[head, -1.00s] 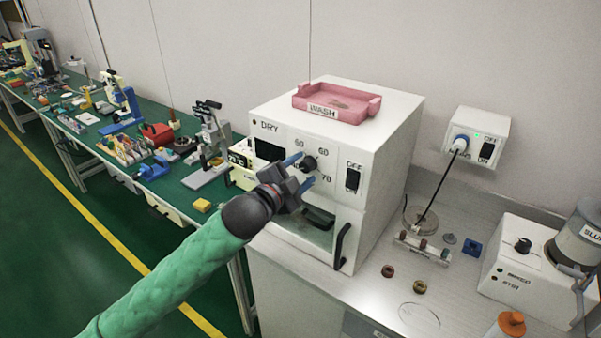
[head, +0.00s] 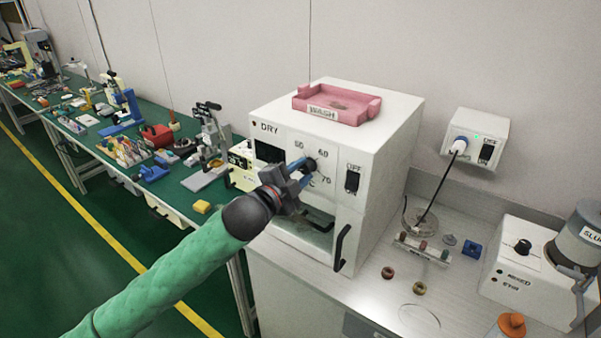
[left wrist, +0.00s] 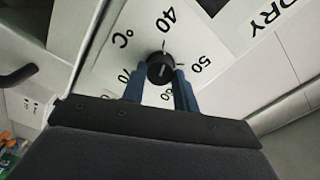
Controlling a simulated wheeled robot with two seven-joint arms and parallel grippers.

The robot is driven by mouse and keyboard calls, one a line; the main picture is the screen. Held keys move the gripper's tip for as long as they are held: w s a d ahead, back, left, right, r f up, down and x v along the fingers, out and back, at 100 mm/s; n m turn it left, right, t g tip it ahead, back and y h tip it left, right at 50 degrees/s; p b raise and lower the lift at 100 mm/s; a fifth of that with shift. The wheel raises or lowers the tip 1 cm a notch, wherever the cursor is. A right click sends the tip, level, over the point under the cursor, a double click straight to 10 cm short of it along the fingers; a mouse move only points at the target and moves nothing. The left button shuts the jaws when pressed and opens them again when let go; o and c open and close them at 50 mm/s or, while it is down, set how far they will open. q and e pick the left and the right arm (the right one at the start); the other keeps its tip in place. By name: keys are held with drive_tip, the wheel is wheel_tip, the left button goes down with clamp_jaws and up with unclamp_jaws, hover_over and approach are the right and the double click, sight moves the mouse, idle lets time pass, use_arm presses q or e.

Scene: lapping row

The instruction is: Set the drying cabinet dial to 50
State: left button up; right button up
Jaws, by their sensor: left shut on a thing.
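The drying cabinet (head: 375,130) is a white box marked DRY, standing on the bench. Its black dial (head: 310,163) is on the front panel, with 50, 60 and 70 readable around it in the head view. My left gripper (head: 303,172) is shut on the dial with its blue fingers on either side. In the left wrist view the dial (left wrist: 160,68) shows between the fingertips (left wrist: 160,82), with 40 and 50 printed beyond it. A light mark shows on the knob, but I cannot tell which number it points to. My right gripper is not in view.
A pink WASH tray (head: 335,104) sits on top of the cabinet. An OFF switch (head: 352,179) is right of the dial, and a black door handle (head: 341,248) is below. A wall box (head: 476,138) with a plugged cable is at right. A green workbench holds tools at left.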

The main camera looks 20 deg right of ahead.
use_arm(q)
drive_tip(key=shift+m, duration=2.3)
drive_tip(key=m, duration=0.2)
drive_tip(key=shift+m, duration=1.2)
drive_tip(key=shift+m+p, duration=0.3)
drive_tip(key=shift+m, duration=1.6)
drive_tip(key=shift+f+m+p, duration=0.1)
drive_tip(key=shift+m+p, duration=0.2)
drive_tip(key=shift+m, duration=0.4)
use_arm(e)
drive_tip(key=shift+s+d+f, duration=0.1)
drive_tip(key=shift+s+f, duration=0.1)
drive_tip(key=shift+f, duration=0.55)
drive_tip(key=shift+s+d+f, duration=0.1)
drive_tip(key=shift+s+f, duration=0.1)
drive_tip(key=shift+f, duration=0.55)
